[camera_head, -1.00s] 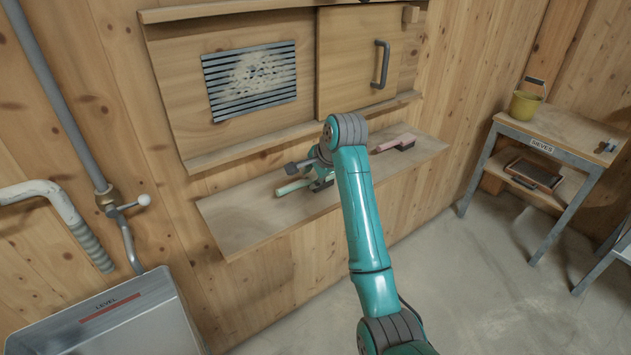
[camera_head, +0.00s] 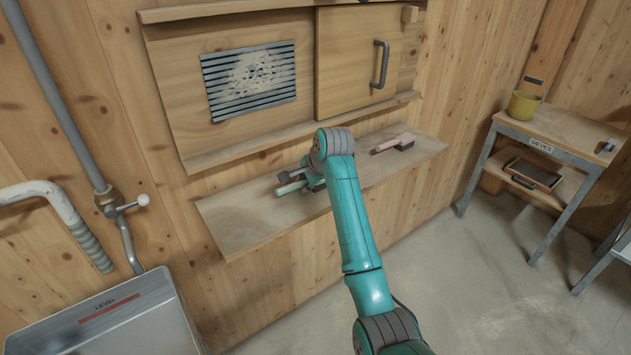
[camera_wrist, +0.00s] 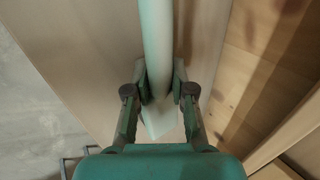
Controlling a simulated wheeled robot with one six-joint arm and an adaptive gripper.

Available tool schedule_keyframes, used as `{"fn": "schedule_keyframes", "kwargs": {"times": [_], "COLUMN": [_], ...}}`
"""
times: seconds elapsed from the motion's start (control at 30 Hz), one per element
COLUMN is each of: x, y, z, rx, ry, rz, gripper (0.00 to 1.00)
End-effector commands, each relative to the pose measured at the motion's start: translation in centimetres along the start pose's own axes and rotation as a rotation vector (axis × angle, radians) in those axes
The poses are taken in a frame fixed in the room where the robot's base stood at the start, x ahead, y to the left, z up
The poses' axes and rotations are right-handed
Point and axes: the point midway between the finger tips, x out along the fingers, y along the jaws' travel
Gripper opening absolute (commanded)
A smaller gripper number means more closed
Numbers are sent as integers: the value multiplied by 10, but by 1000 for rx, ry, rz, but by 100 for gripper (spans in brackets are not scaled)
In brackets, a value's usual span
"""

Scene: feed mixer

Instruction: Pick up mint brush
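The mint brush (camera_head: 291,187) lies on the wooden shelf under the slatted opening. Its pale mint handle (camera_wrist: 156,40) runs down from the top middle of the wrist view to between my fingers. My gripper (camera_wrist: 160,85) has one finger on each side of the handle, with both pads close against it, and looks shut on it. In the head view my gripper (camera_head: 290,178) is low at the shelf, partly hidden behind my arm. The brush's bristle end is not clearly visible.
A pink brush (camera_head: 394,143) lies farther right on the same shelf (camera_head: 240,214). A sliding panel with a handle (camera_head: 380,65) is above. A yellow bucket (camera_head: 524,104) stands on the sieves table (camera_head: 570,130) at right. A metal bin (camera_head: 110,320) is at lower left.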

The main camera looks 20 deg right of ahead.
Motion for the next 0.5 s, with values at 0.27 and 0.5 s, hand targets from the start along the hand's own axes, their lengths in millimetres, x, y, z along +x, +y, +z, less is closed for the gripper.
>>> {"fn": "schedule_keyframes", "kwargs": {"times": [0.27,0.5], "x": [-1,-24], "y": [-1,-16], "z": [0,0], "rx": [0,-1], "ry": [0,1], "rz": [-1,-3], "gripper": [0,0]}}
